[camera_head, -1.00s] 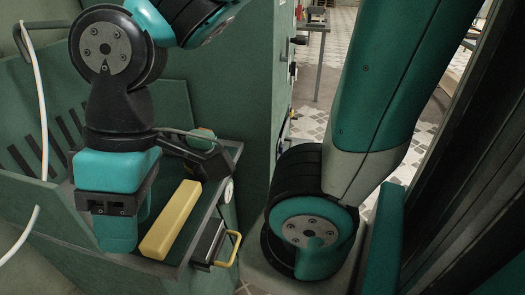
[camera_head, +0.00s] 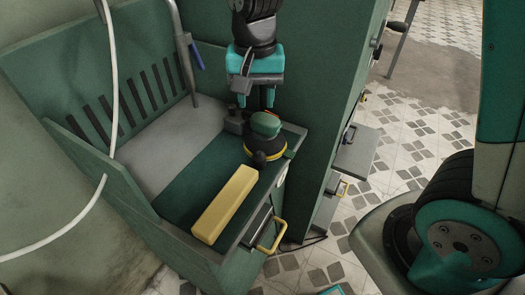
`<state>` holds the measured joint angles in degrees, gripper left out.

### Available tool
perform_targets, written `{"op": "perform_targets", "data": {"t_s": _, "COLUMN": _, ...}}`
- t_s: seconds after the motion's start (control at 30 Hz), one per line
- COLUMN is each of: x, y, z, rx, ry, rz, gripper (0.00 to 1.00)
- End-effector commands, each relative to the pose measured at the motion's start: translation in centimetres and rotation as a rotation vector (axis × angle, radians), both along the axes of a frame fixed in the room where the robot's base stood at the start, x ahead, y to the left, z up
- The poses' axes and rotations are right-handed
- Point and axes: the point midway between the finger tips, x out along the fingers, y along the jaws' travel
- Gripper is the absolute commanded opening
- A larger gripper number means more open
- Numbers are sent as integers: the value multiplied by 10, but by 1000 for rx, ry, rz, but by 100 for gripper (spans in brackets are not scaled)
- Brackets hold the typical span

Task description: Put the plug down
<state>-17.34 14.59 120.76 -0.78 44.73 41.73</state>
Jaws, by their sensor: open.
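My gripper (camera_head: 256,99) is at the top middle of the head view, pointing down over the back right of the green bench. Its two teal fingers are apart, and I see nothing clearly held between them. A small dark grey block (camera_head: 234,122) stands on the bench just below the left finger; it may be the plug, but I cannot tell. A round green tool (camera_head: 265,123) with a yellow-edged dark base sits just below the right finger. I cannot tell whether the fingers touch either thing.
A yellow bar (camera_head: 224,205) lies on the bench top (camera_head: 190,185) near its front edge. The bench has a slotted back panel (camera_head: 115,100) and a grey post (camera_head: 183,50). A white hose (camera_head: 109,90) hangs at left. A tall green cabinet (camera_head: 325,85) stands behind right.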

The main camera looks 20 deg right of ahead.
Motion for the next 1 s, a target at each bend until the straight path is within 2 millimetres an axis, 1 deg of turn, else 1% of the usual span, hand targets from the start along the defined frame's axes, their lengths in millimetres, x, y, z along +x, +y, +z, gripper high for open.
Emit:
{"op": "perform_targets", "data": {"t_s": 0.07, "x": 8, "y": -2, "z": -5, "rx": -22, "ry": 7, "rz": -57, "gripper": 43}}
{"op": "perform_targets", "data": {"t_s": 0.17, "x": 11, "y": -4, "z": -20, "rx": -31, "ry": 10, "rz": -81, "gripper": 43}}
{"op": "perform_targets", "data": {"t_s": 0.5, "x": 8, "y": -6, "z": -96, "rx": -30, "ry": 11, "rz": -78, "gripper": 43}}
{"op": "perform_targets", "data": {"t_s": 0.6, "x": 9, "y": -6, "z": -113, "rx": -28, "ry": 9, "rz": -77, "gripper": 43}}
{"op": "perform_targets", "data": {"t_s": 0.7, "x": 9, "y": -6, "z": -122, "rx": -27, "ry": 6, "rz": -77, "gripper": 43}}
{"op": "perform_targets", "data": {"t_s": 0.87, "x": 8, "y": -7, "z": -132, "rx": -27, "ry": 7, "rz": -77, "gripper": 43}}
{"op": "perform_targets", "data": {"t_s": 1.0, "x": 6, "y": -8, "z": -151, "rx": -28, "ry": 10, "rz": -77, "gripper": 43}}
